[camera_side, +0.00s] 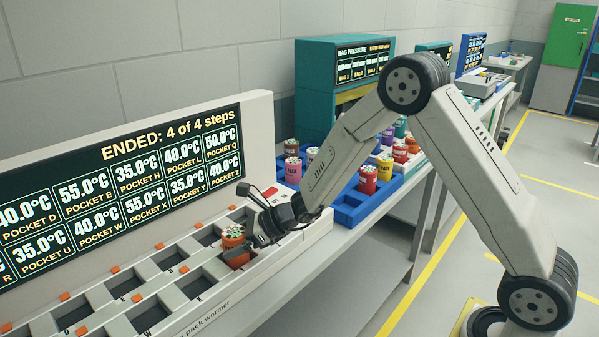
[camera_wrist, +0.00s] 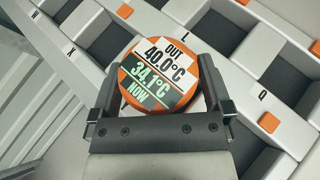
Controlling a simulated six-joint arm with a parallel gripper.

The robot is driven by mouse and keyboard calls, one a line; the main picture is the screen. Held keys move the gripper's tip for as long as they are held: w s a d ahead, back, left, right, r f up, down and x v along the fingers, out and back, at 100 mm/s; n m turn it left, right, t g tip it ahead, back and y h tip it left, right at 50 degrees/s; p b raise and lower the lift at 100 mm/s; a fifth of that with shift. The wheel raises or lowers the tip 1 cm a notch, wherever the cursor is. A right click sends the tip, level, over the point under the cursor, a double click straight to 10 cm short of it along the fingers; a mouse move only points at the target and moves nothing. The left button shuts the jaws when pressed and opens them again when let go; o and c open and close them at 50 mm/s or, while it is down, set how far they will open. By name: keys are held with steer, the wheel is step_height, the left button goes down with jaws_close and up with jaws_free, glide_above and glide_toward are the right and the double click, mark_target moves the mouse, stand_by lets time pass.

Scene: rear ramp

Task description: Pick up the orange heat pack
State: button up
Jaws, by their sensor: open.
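The orange heat pack (camera_side: 234,240) is a short round can standing in a pocket of the pack warmer (camera_side: 213,304), toward its right end. In the wrist view its round top (camera_wrist: 158,72) reads "OUT 40.0°C" and "34.1°C NOW", beside the letter L. My gripper (camera_side: 246,226) reaches down to it from the right. In the wrist view my gripper (camera_wrist: 158,84) is open, with one finger on each side of the pack. I cannot tell whether the fingers touch it. Its lower part is hidden in the pocket.
Empty dark pockets (camera_wrist: 212,36) with small orange tabs surround the pack. A screen (camera_side: 125,195) behind the warmer reads "ENDED: 4 of 4 steps" above pocket temperatures. Blue trays (camera_side: 350,213) with several coloured packs stand to the right, under my forearm.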

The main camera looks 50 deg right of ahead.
steer(key=c, duration=1.3)
steer(key=shift+r, duration=0.15)
steer(key=shift+r, duration=0.85)
steer(key=s+d+r, duration=0.2)
steer(key=s+r, duration=0.9)
steer(key=s, duration=0.2)
steer(key=shift+s, duration=0.4)
steer(key=shift+d, duration=0.1)
